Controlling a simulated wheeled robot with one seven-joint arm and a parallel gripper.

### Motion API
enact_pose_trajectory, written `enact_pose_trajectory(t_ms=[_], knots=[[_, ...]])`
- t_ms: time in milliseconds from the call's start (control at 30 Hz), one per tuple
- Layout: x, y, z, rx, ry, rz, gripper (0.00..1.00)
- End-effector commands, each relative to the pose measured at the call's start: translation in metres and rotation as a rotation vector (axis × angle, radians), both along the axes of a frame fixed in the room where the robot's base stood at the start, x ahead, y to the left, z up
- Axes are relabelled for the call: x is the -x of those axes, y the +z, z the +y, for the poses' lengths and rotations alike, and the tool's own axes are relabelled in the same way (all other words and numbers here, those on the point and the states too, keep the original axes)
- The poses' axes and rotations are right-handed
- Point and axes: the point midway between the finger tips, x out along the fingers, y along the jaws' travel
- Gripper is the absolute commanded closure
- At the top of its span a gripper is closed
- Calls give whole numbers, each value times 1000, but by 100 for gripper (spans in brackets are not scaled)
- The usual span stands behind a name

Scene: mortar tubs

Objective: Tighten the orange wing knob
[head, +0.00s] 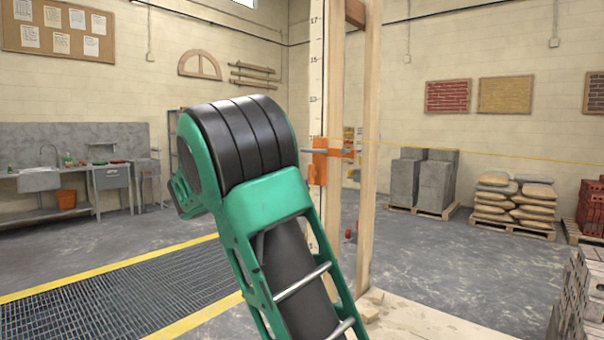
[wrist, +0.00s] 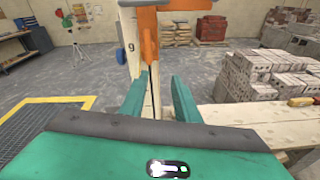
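An orange clamp fitting (head: 319,168) is on the tall marked wooden staff, with a grey bar and another orange piece to its right. In the wrist view an orange upright part (wrist: 149,42) hangs in front of the staff, straight ahead of my gripper (wrist: 161,77). I cannot tell which orange part is the wing knob. My gripper's two green fingers are apart with nothing held between them. The orange part shows above and beyond the fingertips, and no contact is visible. In the head view my arm hides the gripper.
The marked staff (head: 316,75) stands beside a wooden post (head: 371,130). A yellow line runs right from the fitting. Stacked grey bricks (wrist: 248,80) stand at the right by a wooden board. A floor grating (head: 120,295) lies at the left. Open floor lies beyond.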

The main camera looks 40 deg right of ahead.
Motion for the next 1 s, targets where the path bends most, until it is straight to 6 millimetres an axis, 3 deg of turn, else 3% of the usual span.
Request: enact_pose_trajectory(t_ms=[100,333,800,1000], knots=[[-15,28,19,114,18,108,71],[-22,46,23,182,19,178,71],[-26,45,-52,178,17,175,71],[-29,44,-73,178,19,176,71]])
